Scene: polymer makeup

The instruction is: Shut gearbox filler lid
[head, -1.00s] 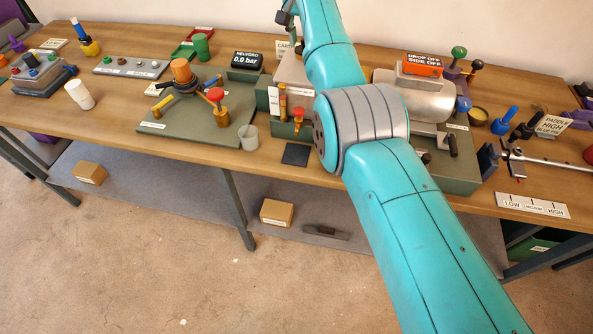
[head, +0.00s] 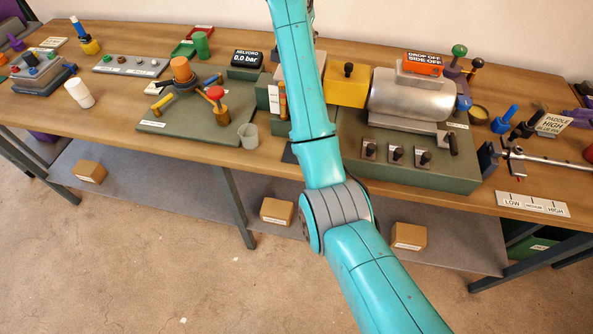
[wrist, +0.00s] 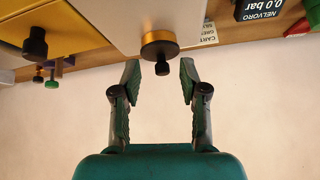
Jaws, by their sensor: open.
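In the wrist view, a brass-coloured round lid (wrist: 161,43) with a black knob (wrist: 162,69) shows beside a cream housing (wrist: 115,18). I take it for the gearbox filler lid; whether it is seated or raised cannot be told. My gripper (wrist: 159,72) is open, its two green-padded fingers spread on either side of the knob in the picture. No contact is visible and the depth gap is unclear. In the head view my arm hides most of the gearbox and the lid, and the gripper is not clearly seen.
A yellow box (head: 348,87) with a black knob stands right of my arm, beside a silver cylinder (head: 410,97) on a green base with several levers (head: 396,155). A cup (head: 248,135) and green board (head: 196,125) lie left. The pressure display (head: 247,59) stands behind.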

